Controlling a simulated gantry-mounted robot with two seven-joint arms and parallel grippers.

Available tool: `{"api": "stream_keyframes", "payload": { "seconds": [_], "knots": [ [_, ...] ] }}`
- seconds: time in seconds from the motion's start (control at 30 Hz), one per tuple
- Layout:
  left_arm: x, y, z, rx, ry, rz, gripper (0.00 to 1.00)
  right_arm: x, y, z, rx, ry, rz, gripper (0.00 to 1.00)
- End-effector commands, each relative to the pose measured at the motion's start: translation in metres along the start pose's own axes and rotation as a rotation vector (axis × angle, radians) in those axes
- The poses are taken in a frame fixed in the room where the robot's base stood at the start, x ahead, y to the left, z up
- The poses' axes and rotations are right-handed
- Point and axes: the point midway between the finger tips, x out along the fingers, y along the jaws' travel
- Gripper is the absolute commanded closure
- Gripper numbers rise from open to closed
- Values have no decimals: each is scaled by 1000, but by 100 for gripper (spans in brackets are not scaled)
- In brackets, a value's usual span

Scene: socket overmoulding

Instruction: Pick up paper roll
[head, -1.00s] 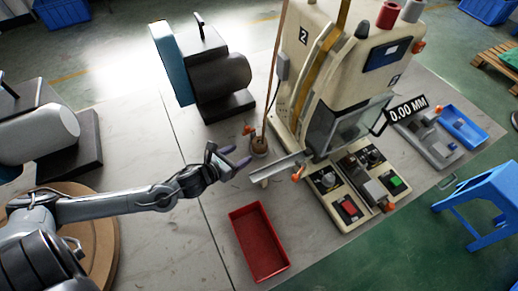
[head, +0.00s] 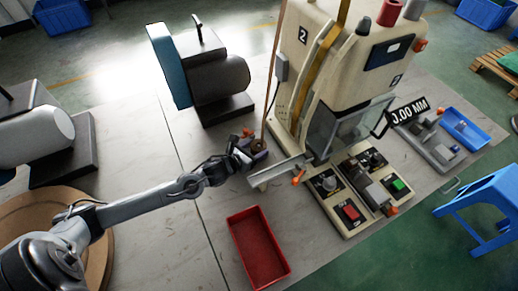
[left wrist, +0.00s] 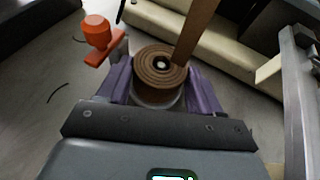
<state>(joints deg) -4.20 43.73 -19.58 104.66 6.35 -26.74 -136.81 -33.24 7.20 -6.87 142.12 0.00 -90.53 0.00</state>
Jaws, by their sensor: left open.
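The paper roll (left wrist: 158,70) is a small brown coil with a pale centre. A brown strip (left wrist: 198,30) runs up from it, and in the head view the strip (head: 273,80) rises beside the machine. My left gripper (head: 250,152) is at the roll. In the left wrist view my left gripper (left wrist: 160,88) has its purple fingers apart, one on each side of the roll. I cannot tell whether they touch it. The roll is largely hidden by the gripper in the head view. My right gripper is not in view.
An orange knob (left wrist: 96,35) stands close to the roll. The beige machine (head: 312,70) is just right of the gripper, with a metal chute (head: 278,171) below. A red tray (head: 258,247) lies at the table's front. A dark cylinder machine (head: 220,77) stands behind.

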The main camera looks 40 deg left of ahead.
Motion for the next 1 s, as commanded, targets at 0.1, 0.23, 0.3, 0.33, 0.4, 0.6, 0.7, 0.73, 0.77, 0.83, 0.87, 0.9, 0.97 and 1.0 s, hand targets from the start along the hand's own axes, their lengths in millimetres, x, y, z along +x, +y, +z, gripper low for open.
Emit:
{"api": "stream_keyframes", "payload": {
  "seconds": [0.1,0.23,0.3,0.33,0.4,0.6,0.7,0.73,0.77,0.83,0.87,0.9,0.97,1.0],
  "knots": [
    [3,0,0,1,0,-1,35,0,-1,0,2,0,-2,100],
    [2,0,0,1,1,-1,35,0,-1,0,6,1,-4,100],
    [2,0,0,1,1,-1,41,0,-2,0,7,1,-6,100],
    [2,0,0,1,1,-1,45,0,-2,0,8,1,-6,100],
    [2,0,0,1,1,-1,56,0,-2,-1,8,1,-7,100],
    [2,0,0,0,0,-1,72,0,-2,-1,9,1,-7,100],
    [2,0,0,0,0,-1,72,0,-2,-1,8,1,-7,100],
    [2,0,1,1,0,-1,72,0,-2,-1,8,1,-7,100],
    [2,0,2,1,0,-1,72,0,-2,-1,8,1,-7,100],
    [0,0,6,1,-1,-1,72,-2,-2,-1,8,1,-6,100],
    [-1,0,8,1,-1,-1,72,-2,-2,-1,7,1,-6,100],
    [-2,0,13,1,-1,-1,72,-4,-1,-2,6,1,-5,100],
    [-6,0,21,3,-3,-2,72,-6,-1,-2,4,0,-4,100],
    [-8,0,27,3,-2,-1,72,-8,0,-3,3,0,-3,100]
  ]
}}
